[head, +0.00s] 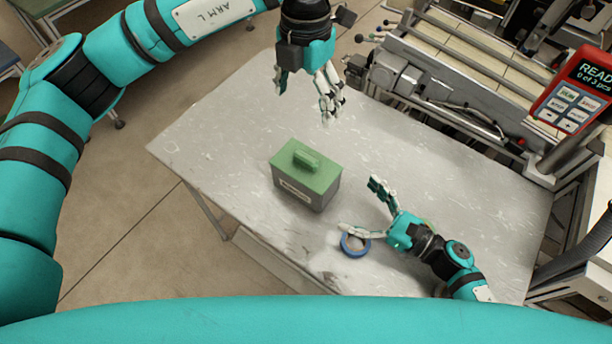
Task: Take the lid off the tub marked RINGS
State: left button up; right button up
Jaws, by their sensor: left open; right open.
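A grey tub (290,197) with a green lid (322,176) stands upright near the middle of the metal table. The lid sits on the tub and has a raised green handle (305,158). A pale label (295,190) is on the tub's front side; its writing is too small to read. My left gripper (331,108) is open and empty above the table, beyond the tub and slightly to its right. My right gripper (361,206) is open to the right of the tub, apart from it. Its lower finger is close to a blue tape reel; I cannot tell whether they touch.
The blue tape reel (345,249) lies on the table (230,130) near the front edge. A yellow-green thing (430,224) is partly hidden behind my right gripper. A conveyor machine (470,55) borders the table's far right side. A red panel (580,90) reads "0 of 3 pcs". The table's left part is clear.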

aim_at(320, 180)
jog(key=x, duration=1)
jog(key=shift+w+a, duration=0.25)
jog(key=shift+a, duration=0.05)
jog(key=c, duration=1.5)
